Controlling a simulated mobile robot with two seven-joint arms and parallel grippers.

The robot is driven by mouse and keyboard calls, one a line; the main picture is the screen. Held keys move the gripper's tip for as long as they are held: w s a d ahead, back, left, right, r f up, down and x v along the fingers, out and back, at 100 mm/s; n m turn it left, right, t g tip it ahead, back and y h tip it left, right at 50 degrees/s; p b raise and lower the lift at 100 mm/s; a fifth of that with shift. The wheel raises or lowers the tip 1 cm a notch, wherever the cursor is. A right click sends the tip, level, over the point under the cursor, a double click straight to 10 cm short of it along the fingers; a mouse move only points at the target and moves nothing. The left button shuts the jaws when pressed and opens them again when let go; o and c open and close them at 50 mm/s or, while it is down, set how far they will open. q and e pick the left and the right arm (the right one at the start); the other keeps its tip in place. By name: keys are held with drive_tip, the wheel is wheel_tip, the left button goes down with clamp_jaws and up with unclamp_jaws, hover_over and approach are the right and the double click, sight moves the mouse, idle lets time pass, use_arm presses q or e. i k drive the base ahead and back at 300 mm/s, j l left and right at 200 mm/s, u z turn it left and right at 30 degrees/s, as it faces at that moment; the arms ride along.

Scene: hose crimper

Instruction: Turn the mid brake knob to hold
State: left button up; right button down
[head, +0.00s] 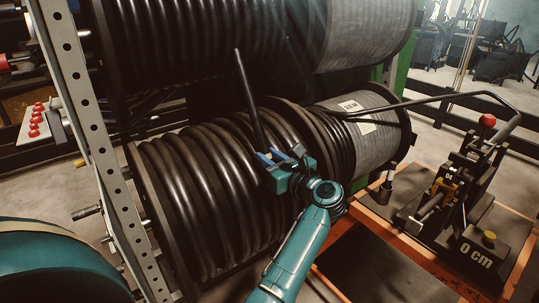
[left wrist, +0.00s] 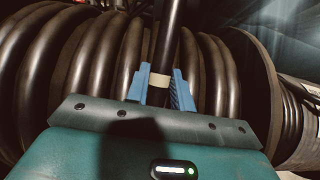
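A dark knob or handle (head: 88,211) sticks out to the left of the perforated grey rack post (head: 108,165), beside the middle hose reel (head: 195,185). I cannot tell whether it is the mid brake knob, and no hold mark is readable. My left gripper (head: 283,165) is in front of the middle reel, well to the right of that knob. Its blue fingers are closed around a black hose end (head: 250,100) that rises from them. In the left wrist view the hose has a beige band (left wrist: 158,80) between the fingers. My right gripper is not in view.
An upper reel (head: 195,40) hangs above. A white panel with several red buttons (head: 37,120) is at the far left.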

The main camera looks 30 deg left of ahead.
sight(60, 127)
drive_tip(key=k+l, duration=0.1)
drive_tip(key=l, duration=0.35)
drive_tip(key=k, duration=1.05)
